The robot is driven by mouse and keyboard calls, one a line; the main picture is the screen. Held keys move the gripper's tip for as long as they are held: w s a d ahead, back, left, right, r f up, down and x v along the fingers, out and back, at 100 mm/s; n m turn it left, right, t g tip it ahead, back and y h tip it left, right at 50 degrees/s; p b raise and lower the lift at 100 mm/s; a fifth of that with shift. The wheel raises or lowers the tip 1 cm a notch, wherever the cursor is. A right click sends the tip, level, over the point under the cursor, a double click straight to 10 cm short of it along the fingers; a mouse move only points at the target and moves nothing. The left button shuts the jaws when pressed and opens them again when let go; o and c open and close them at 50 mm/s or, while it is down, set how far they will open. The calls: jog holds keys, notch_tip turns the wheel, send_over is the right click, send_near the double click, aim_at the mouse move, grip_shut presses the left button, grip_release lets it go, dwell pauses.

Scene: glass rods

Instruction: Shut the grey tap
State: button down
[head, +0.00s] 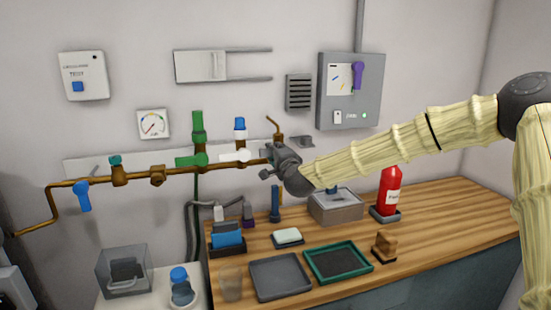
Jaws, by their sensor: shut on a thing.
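My gripper (273,164) is at the right end of the copper pipe (130,176), in front of the vertical branch (278,141). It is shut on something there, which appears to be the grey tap. The gripper covers most of that spot, so the tap's handle and its angle cannot be made out. A small grey piece (303,141) shows on the wall just right of the gripper; I cannot tell whether it belongs to the tap.
Other handles sit along the pipe: a blue one (83,196), green ones (191,160) and a white one (235,156). The wooden counter (440,222) below holds trays, a grey box (336,209) and a red extinguisher (389,190). A grey electrical panel (345,105) is at upper right.

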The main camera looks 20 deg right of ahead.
jog(key=shift+d+f, duration=0.1)
dwell(0.4)
jog(key=c, duration=1.3)
grip_release()
jog(key=shift+d, duration=0.1)
jog(key=shift+o, duration=0.2)
jog(key=s, duration=1.2)
jog(key=shift+d, duration=0.2)
